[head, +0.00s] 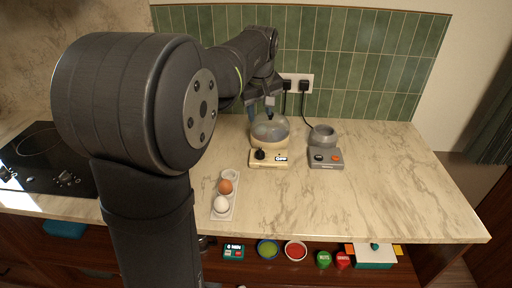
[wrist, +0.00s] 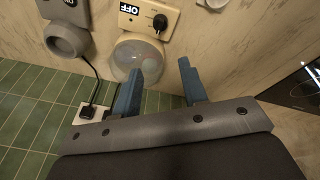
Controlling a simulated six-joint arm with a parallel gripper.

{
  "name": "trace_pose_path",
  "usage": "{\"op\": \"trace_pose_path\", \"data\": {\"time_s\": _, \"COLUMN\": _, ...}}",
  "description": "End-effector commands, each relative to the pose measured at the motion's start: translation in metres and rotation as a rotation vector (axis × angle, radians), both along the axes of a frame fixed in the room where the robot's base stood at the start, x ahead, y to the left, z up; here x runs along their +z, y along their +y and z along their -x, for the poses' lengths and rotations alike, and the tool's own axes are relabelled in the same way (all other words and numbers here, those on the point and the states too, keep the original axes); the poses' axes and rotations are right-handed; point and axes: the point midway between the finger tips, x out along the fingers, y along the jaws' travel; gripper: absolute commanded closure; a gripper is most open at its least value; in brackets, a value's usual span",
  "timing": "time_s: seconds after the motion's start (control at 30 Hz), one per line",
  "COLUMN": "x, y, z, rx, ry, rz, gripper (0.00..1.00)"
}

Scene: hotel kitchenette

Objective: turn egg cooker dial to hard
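The egg cooker (head: 256,142) stands on the counter near the back wall, with a cream base and a clear dome (head: 270,128). Its black dial (head: 260,154) is on the front panel, beside a small label (head: 281,158). In the wrist view the dial (wrist: 160,22) shows at the top, and the label (wrist: 129,9) reads OFF. My gripper (head: 261,110) is above the dome, pointing down. In the wrist view its two blue fingers (wrist: 160,75) are spread apart with nothing between them. It is apart from the dial. Whether a finger touches the dome I cannot tell.
A grey appliance (head: 326,157) stands right of the cooker, its cord running to the wall socket (head: 297,82). An egg holder (head: 219,211) with a brown egg (head: 225,186) and a white egg (head: 221,204) lies in front. A cooktop (head: 45,170) is at left. The counter's right side is clear.

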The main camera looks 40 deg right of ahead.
Motion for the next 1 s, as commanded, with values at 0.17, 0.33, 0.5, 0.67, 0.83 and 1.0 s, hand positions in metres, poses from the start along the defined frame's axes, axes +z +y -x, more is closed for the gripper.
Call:
{"op": "trace_pose_path", "data": {"time_s": 0.17, "x": -0.002, "y": -0.016, "z": -0.015, "rx": 0.373, "ry": 0.124, "rz": -0.01, "gripper": 0.61}}
{"op": "trace_pose_path", "data": {"time_s": 0.33, "x": -0.003, "y": -0.026, "z": -0.026, "rx": 0.711, "ry": 0.21, "rz": -0.035, "gripper": 0.61}}
{"op": "trace_pose_path", "data": {"time_s": 0.5, "x": -0.004, "y": -0.032, "z": -0.032, "rx": 0.934, "ry": 0.254, "rz": -0.057, "gripper": 0.61}}
{"op": "trace_pose_path", "data": {"time_s": 0.67, "x": -0.006, "y": -0.033, "z": -0.034, "rx": 1.013, "ry": 0.266, "rz": -0.066, "gripper": 0.61}}
{"op": "trace_pose_path", "data": {"time_s": 0.83, "x": -0.024, "y": -0.033, "z": -0.033, "rx": 1.019, "ry": 0.267, "rz": -0.069, "gripper": 0.61}}
{"op": "trace_pose_path", "data": {"time_s": 1.0, "x": -0.059, "y": -0.032, "z": -0.033, "rx": 1.018, "ry": 0.267, "rz": -0.07, "gripper": 0.61}}
